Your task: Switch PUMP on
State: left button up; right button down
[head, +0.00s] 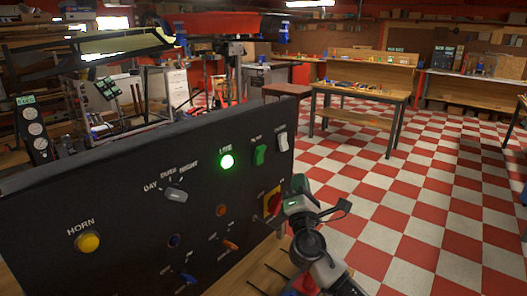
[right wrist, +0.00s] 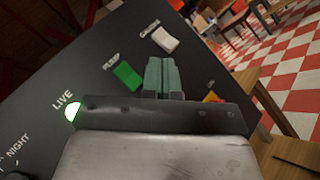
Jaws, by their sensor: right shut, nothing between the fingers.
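The PUMP switch is a green rocker (head: 260,155) on the upper right of a black upright panel (head: 120,190). In the right wrist view the green rocker (right wrist: 127,76) sits just left of my fingertips, beside its PUMP label. I cannot tell which way it is tipped. My right gripper (head: 298,184) is in front of the panel's right edge, below and right of the rocker. Its greenish fingers (right wrist: 163,76) are shut together and empty, and look apart from the rocker. My left gripper is not in view.
A white rocker (head: 282,141) is right of PUMP, and a lit green LIVE lamp (head: 227,162) is left. A red-and-yellow control (head: 272,200) lies partly behind my gripper. The panel also has a rotary knob (head: 176,194) and yellow HORN button (head: 88,242). Checkered floor is open rightward.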

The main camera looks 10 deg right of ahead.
aim_at(260, 155)
jog(key=shift+w+r, duration=0.1)
dwell(0.3)
jog(key=w+a+r, duration=0.3)
jog(key=w+a, duration=0.1)
jog(key=w, duration=0.2)
jog(key=shift+a+r, duration=0.25)
jog(key=shift+a, duration=0.15)
jog(key=shift+w, duration=0.15)
dwell(1.8)
jog(key=shift+w+a+r+b, duration=0.2)
jog(key=shift+w+a+b, duration=0.05)
jog(key=shift+a+b, duration=0.05)
